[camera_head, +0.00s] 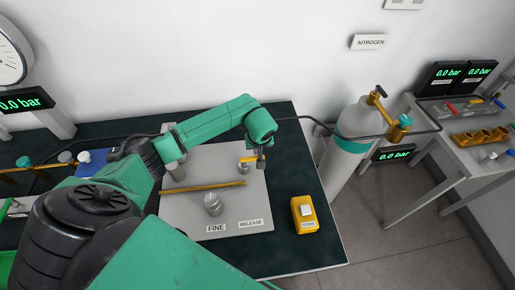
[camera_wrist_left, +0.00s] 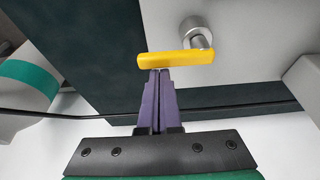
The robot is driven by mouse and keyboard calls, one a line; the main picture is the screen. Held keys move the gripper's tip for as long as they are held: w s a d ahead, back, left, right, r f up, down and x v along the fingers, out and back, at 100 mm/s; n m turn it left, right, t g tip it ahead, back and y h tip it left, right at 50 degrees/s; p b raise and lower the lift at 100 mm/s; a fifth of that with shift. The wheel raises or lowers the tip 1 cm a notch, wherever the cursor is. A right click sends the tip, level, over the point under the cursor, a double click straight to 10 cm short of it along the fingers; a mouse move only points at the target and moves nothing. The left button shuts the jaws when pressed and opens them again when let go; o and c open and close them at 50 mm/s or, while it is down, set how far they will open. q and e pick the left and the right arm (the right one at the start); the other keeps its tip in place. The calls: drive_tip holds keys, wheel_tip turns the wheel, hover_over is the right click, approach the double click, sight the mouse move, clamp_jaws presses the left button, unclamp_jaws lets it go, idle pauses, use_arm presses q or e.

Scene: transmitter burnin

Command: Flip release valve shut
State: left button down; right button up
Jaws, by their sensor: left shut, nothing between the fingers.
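The release valve shows as a yellow lever (camera_head: 249,159) on a silver stem, on the grey panel (camera_head: 190,220) on the dark bench. In the left wrist view the yellow lever (camera_wrist_left: 176,59) lies roughly crosswise, with its silver stem (camera_wrist_left: 195,30) near its right end. My left gripper (camera_head: 262,165) is at the lever, its fingers shut and empty. In the left wrist view its purple fingertips (camera_wrist_left: 159,72) are right at the lever's near edge, toward its free end; I cannot tell whether they touch. My right gripper is not in view.
A silver knob (camera_head: 212,204) stands above the FINE label (camera_head: 216,229), beside the RELEASE label (camera_head: 251,223). A brass rod (camera_head: 203,187) crosses the panel. A yellow box (camera_head: 304,214) sits to the right. A nitrogen cylinder (camera_head: 350,150) stands beyond the bench edge.

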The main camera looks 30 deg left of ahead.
use_arm(q)
drive_tip(key=shift+s+d+m+b, duration=0.1)
drive_tip(key=shift+m+b, duration=0.25)
drive_tip(key=shift+m, duration=0.05)
